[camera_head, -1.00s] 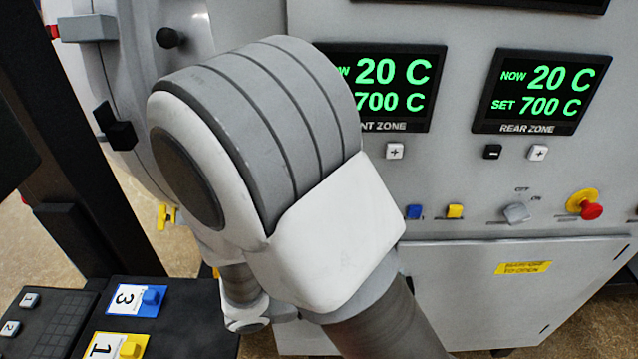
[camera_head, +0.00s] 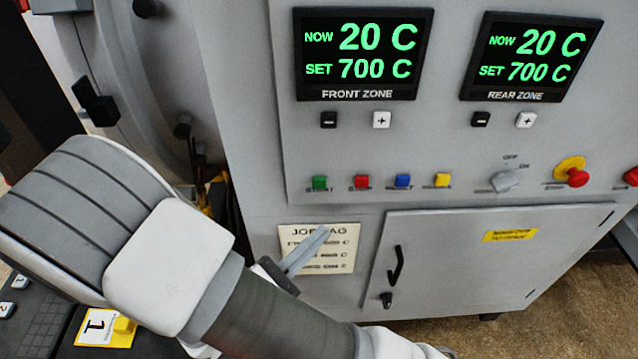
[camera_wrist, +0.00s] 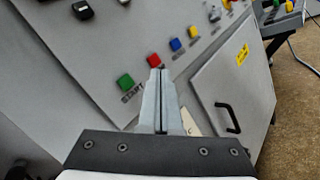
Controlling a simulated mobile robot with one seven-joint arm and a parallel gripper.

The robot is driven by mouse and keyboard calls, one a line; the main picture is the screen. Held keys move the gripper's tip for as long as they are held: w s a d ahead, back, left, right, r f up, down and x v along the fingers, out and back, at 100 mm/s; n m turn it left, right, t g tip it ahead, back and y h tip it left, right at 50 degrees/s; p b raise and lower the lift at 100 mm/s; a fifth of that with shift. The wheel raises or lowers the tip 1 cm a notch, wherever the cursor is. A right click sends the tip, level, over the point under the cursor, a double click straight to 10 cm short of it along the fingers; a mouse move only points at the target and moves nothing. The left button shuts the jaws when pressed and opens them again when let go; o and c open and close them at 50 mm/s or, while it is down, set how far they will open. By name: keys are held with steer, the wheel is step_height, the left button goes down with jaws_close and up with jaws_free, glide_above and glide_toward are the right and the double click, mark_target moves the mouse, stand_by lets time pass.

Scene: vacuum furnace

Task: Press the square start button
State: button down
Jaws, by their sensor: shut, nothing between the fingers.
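The green square start button (camera_head: 320,182) is at the left end of a row of square buttons low on the grey furnace panel. The same start button (camera_wrist: 125,82) shows in the wrist view, with the START label beneath it. My gripper (camera_head: 325,231) is shut and empty, its fingers in front of the job tag, below the start button. In the wrist view my gripper (camera_wrist: 158,72) points at the panel, its tips just right of the green button and close to the red button (camera_wrist: 154,61). I cannot tell how far the tips are from the panel.
The blue button (camera_head: 403,181) and yellow button (camera_head: 442,180) continue the row to the right. Farther right are an off/on switch (camera_head: 505,181) and a red emergency knob (camera_head: 578,178). The job tag (camera_head: 290,236) and a handled cabinet door (camera_head: 480,270) are below.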

steer(key=w, duration=0.8)
steer(key=shift+w+d, duration=0.15)
steer(key=shift+w, duration=0.2)
stand_by(1.8)
steer(key=shift+w, duration=0.4)
steer(key=shift+w, duration=0.45)
stand_by(0.5)
steer(key=shift+s, duration=0.9)
steer(key=shift+s, duration=2.5)
